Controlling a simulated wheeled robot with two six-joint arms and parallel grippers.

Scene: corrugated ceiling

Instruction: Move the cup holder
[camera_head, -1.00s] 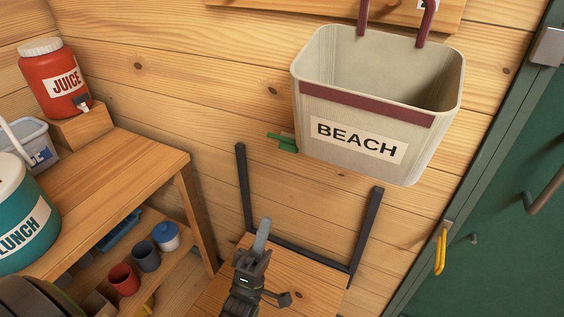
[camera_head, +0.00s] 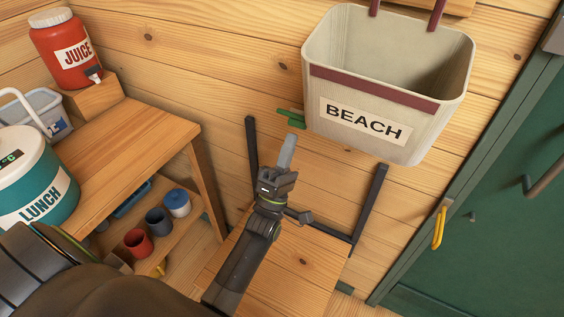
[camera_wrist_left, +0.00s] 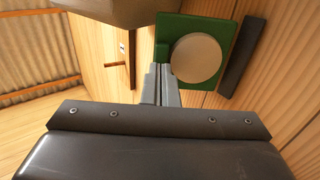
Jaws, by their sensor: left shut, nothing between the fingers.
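A green piece (camera_head: 291,118), perhaps the cup holder, sticks out from the wooden wall at the left edge of the BEACH bin, which hides part of it. In the left wrist view a green square plate (camera_wrist_left: 228,28) with a round pale disc (camera_wrist_left: 197,58) is on the wall, with a small green tab beside it. My left gripper (camera_head: 287,150) is shut and empty, pointing up just below the green piece. In the wrist view its fingers (camera_wrist_left: 160,84) overlap the plate's lower left edge; I cannot tell whether they touch. My right gripper is not in view.
The BEACH bin (camera_head: 328,112) hangs on the wall, close above right. A folding wooden shelf with dark brackets (camera_head: 369,203) is below. A wooden table (camera_head: 130,145) with a lunch cooler (camera_head: 62,196) stands left. A green door (camera_head: 500,220) is at right.

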